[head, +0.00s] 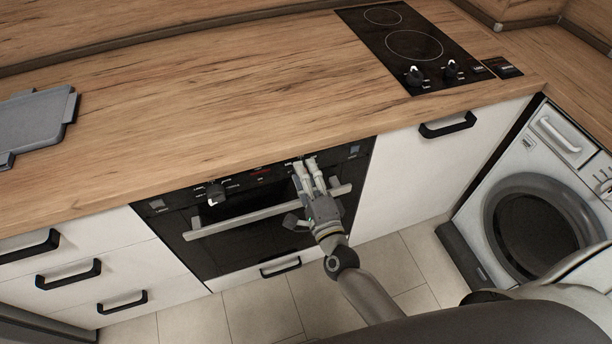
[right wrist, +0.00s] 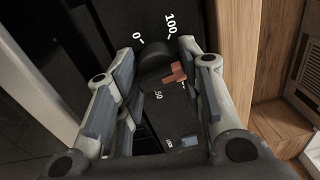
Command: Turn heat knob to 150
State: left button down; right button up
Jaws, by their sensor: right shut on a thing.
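The oven's front panel (head: 238,184) sits under the counter edge. My right gripper (head: 304,165) reaches up to the right part of this panel. In the right wrist view, its fingers stand on both sides of a dark round knob (right wrist: 154,60) and are shut on it. In the head view the gripper hides most of this knob. My left gripper is not in view.
Another oven knob (head: 216,193) is at the panel's left. The oven handle (head: 240,217) runs below the gripper. A cooktop (head: 410,50) lies on the wooden counter (head: 220,90). A grey board (head: 32,122) is at left, a washing machine (head: 535,205) at right.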

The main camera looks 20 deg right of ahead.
jog(key=shift+m, duration=0.6)
jog(key=o, duration=1)
jog(key=shift+o, duration=0.2)
jog(key=shift+s, duration=0.1)
jog(key=s, duration=1.2)
jog(key=shift+f, duration=0.3)
jog(key=shift+w+d, duration=0.1)
